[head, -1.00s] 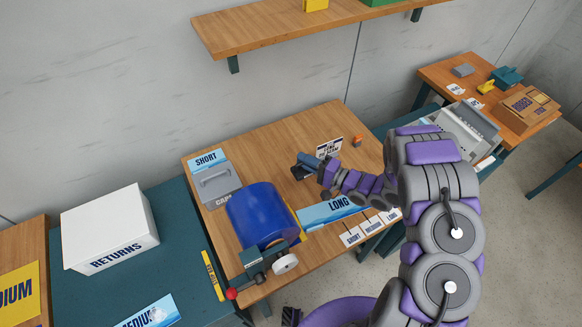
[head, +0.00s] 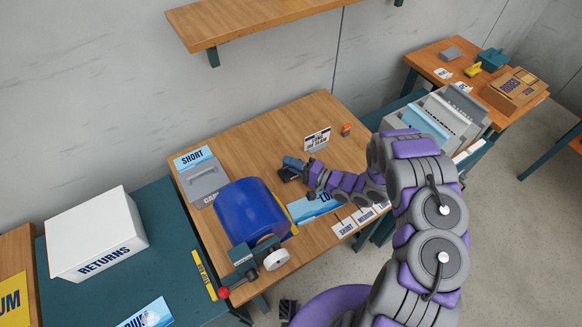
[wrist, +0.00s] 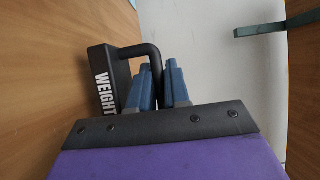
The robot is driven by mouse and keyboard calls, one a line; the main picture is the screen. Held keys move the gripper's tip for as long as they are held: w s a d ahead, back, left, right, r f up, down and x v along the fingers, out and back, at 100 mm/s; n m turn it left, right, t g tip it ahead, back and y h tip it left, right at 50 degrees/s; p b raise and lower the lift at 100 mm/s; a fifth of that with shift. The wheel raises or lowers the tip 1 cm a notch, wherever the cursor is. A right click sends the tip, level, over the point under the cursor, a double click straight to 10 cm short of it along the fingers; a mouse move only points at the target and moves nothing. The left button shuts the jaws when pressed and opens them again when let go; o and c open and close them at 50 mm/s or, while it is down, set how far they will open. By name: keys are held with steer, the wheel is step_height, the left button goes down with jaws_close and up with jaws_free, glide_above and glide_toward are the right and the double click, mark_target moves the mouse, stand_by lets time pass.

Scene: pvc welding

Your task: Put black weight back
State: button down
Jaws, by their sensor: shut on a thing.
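The black weight (wrist: 108,82), a block with "WEIGHT" in white letters and a bent black handle, shows in the wrist view. The two blue fingers of my gripper (wrist: 163,88) are closed around the handle. In the head view, the weight (head: 287,175) is a small dark shape at my gripper (head: 294,164), over the middle of the wooden table (head: 250,139). I cannot tell whether it touches the table top. A small printed sign (head: 317,139) stands behind my gripper.
A blue cylinder (head: 250,212) on a clamp-like fixture stands front left of my gripper. A grey box (head: 207,186) sits behind it by a "SHORT" card. A small orange object (head: 346,129) lies right of the sign. A wall shelf (head: 240,25) hangs above. The table's back middle is clear.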

steer(key=shift+a+f, duration=0.1)
steer(key=shift+f, duration=0.7)
steer(key=shift+a, duration=0.2)
steer(key=c, duration=1.5)
jaws_free()
steer(key=o, duration=0.4)
steer(key=shift+d, duration=0.1)
steer(key=p+v, duration=0.1)
steer(key=v, duration=1.1)
